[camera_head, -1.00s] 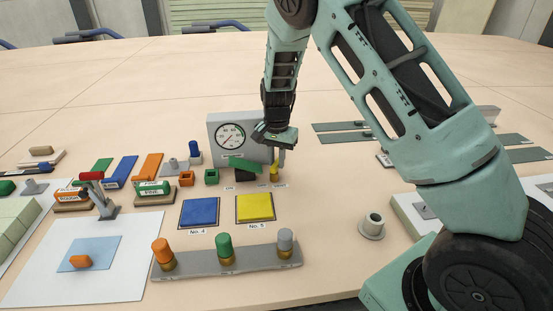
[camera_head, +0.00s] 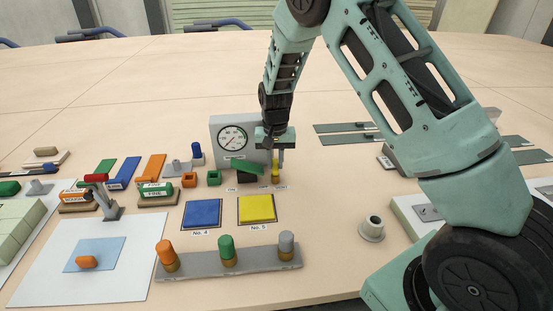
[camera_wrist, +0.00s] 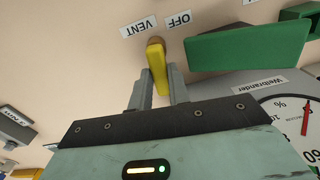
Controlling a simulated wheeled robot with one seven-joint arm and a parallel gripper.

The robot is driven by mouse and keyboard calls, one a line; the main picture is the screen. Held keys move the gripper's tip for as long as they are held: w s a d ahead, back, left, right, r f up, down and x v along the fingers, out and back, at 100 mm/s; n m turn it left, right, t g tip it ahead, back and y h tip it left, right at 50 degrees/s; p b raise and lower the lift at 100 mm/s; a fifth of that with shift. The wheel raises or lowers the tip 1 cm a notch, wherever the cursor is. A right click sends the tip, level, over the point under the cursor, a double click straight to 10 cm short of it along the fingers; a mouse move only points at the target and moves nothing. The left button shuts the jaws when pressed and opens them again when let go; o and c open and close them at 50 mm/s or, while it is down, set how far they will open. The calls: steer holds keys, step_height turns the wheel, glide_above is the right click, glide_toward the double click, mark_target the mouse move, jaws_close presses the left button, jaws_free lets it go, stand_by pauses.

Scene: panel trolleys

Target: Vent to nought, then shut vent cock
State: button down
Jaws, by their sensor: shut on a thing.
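The yellow vent cock handle (camera_head: 275,176) stands at the right foot of the grey gauge box. In the wrist view the handle (camera_wrist: 157,60) has its free end between the VENT label (camera_wrist: 138,26) and the OFF label (camera_wrist: 179,18). My gripper (camera_wrist: 160,74) is shut on this handle, one finger on each side. In the head view my gripper (camera_head: 276,152) reaches down to it from above. The round gauge dial (camera_head: 232,139) faces forward; the wrist view shows only part of the dial (camera_wrist: 295,125) with a red needle. I cannot read its value.
A green handle (camera_head: 246,166) lies close left of the cock; it looms large in the wrist view (camera_wrist: 250,45). Blue (camera_head: 201,214) and yellow (camera_head: 257,208) pads lie in front. A grey bar (camera_head: 230,260) with three coloured knobs is nearer. Open table lies right of the cock.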

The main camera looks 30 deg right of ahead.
steer(key=shift+a+n, duration=0.1)
steer(key=shift+n, duration=0.4)
steer(key=shift+w, duration=0.1)
steer(key=c, duration=1.3)
jaws_free()
